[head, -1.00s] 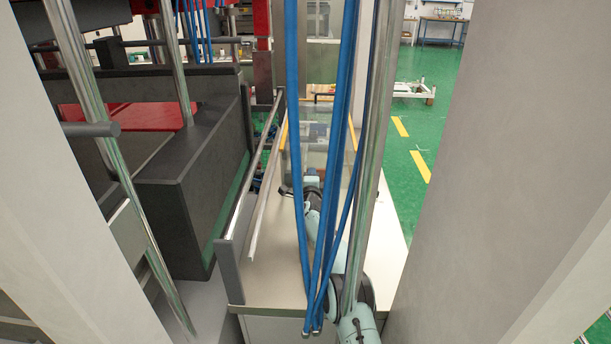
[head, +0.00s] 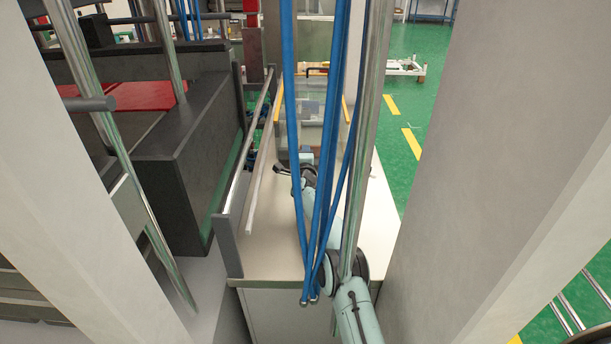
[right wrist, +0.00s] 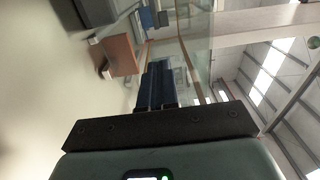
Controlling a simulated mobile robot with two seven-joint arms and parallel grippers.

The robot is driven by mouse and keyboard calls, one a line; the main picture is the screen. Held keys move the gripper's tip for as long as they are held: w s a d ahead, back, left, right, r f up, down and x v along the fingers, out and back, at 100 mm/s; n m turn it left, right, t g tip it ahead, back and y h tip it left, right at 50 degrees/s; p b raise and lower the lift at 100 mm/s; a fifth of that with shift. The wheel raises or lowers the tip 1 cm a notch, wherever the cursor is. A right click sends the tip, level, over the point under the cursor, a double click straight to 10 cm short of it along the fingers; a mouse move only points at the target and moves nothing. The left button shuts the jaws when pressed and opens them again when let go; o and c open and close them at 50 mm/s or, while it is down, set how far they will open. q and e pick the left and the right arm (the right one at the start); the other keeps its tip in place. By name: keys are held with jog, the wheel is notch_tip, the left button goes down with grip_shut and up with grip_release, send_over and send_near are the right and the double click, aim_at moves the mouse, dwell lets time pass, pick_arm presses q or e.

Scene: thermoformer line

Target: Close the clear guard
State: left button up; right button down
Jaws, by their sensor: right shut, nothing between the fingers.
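The clear guard (head: 312,82) is a see-through panel with orange-yellow side edges, standing over the far part of the pale machine bed (head: 350,222) in the head view. My right gripper (head: 306,157) is over the bed in front of the guard, partly hidden by blue hoses. In the right wrist view its dark blue fingers (right wrist: 158,85) are shut with nothing between them. A clear panel (right wrist: 196,45) rises just beyond the fingers there; I cannot tell whether they touch it. My left gripper is not in view.
Blue hoses (head: 328,130) and a steel post (head: 370,120) hang in front of my right arm. A metal rail (head: 258,185) runs along the bed's left side, beside a dark machine block (head: 185,180).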

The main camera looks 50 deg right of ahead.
jog(key=b+v, duration=0.2)
jog(key=b, duration=0.1)
jog(key=shift+s+a+f, duration=0.25)
jog(key=shift+s+f, duration=0.05)
jog(key=b+v, duration=0.2)
jog(key=v, duration=0.5)
jog(key=shift+r+b, duration=0.25)
jog(key=shift+b, duration=0.15)
jog(key=shift+w, duration=0.1)
